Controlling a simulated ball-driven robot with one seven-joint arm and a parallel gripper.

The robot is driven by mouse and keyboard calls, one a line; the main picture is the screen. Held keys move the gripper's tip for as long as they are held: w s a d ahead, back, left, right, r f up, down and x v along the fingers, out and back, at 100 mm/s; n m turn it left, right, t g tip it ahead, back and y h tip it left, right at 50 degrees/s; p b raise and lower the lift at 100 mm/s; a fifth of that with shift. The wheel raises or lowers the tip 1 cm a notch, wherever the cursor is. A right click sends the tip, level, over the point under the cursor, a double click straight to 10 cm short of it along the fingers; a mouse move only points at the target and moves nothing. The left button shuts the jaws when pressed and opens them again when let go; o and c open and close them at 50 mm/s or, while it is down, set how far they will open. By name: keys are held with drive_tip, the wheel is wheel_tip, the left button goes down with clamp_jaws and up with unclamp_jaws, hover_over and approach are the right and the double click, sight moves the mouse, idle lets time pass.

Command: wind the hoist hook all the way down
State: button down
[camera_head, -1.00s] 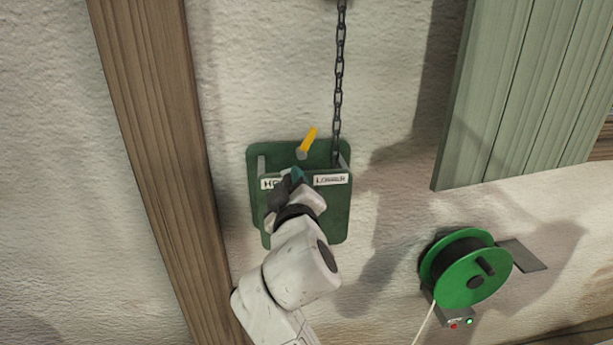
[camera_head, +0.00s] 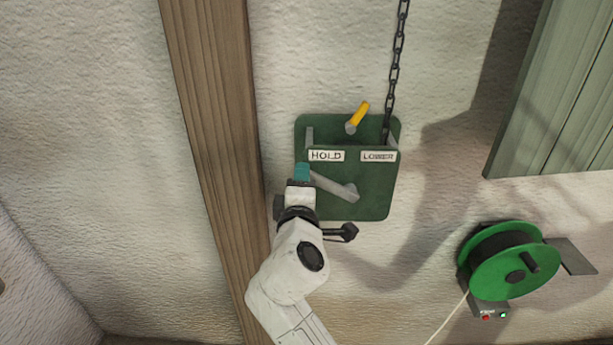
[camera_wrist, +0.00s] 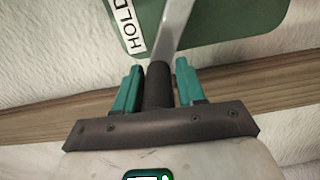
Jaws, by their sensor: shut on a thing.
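The hoist winch is a green plate (camera_head: 375,207) on the wall. A grey crank arm (camera_head: 335,187) runs from its hub on the plate's lower part to the left. My gripper (camera_head: 301,173) is at the plate's left side, below the HOLD label (camera_head: 326,155). In the wrist view, its teal fingers are shut on the dark crank handle (camera_wrist: 158,88). A yellow lever (camera_head: 360,114) at the top of the plate tilts up and right, toward the side of the LOWER label (camera_head: 378,156). A dark chain (camera_head: 394,70) rises out of view. The hook is not visible.
A wooden post (camera_head: 215,130) stands close left of the plate and my arm. A green cable reel (camera_head: 515,272) with a small red and green light is at the lower right. A green board (camera_head: 560,100) hangs at the upper right.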

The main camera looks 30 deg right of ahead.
idle(0.3)
drive_tip(key=c, duration=0.9)
unclamp_jaws()
drive_tip(key=shift+o, duration=0.2)
drive_tip(key=shift+f, duration=0.1)
drive_tip(key=shift+s+a, duration=0.15)
drive_tip(key=shift+a, duration=0.05)
drive_tip(key=b+v, duration=0.2)
drive_tip(key=v, duration=0.8)
drive_tip(key=shift+s, duration=0.1)
